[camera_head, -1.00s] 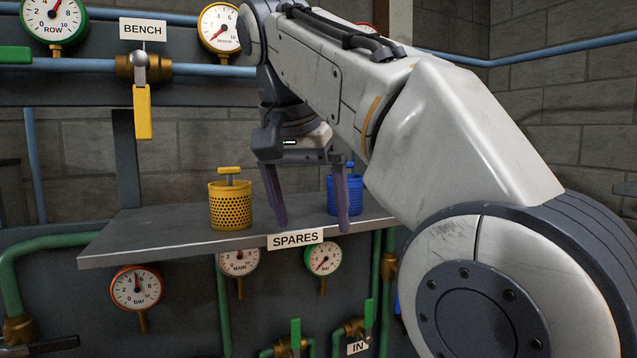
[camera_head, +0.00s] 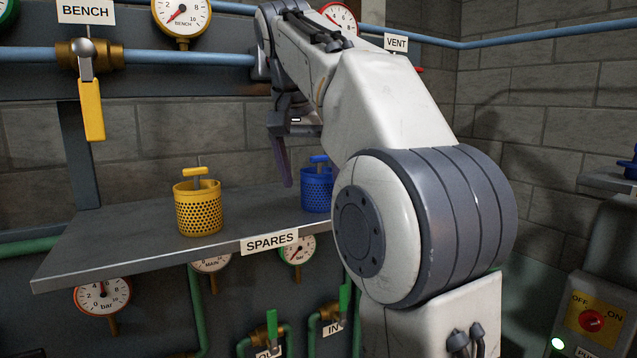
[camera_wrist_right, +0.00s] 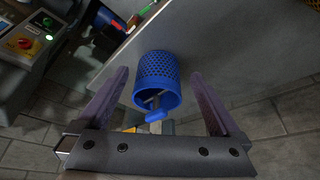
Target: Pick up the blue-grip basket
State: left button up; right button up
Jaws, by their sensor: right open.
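The blue basket (camera_head: 317,189) with a blue grip (camera_head: 318,159) stands upright on the grey shelf (camera_head: 120,248), partly covered by my right arm in the head view. My right gripper (camera_head: 284,150) is beside it; one finger shows to the left of the basket and the other is hidden behind the arm. In the right wrist view, the blue basket (camera_wrist_right: 157,71) appears between the two open fingers of my right gripper (camera_wrist_right: 160,77), with visible gaps on both sides. My left gripper is not in view.
A yellow basket (camera_head: 198,209) with a yellow grip stands on the shelf to the left. The SPARES label (camera_head: 269,242) is on the shelf's front edge. Gauges and green-handled valves sit below. A control box with a red knob (camera_head: 591,320) is at the lower right.

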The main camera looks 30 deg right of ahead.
aim_at(317, 171)
jog(key=shift+w+d+r+p, duration=0.2)
jog(key=shift+w+d+p, duration=0.3)
jog(key=shift+d, duration=0.3)
jog(key=shift+d+x, duration=0.25)
jog(key=shift+x, duration=0.95)
jog(key=shift+w+d+f, duration=0.15)
jog(key=shift+w+f, duration=0.15)
jog(key=shift+f, duration=0.2)
jog(key=c, duration=1.3)
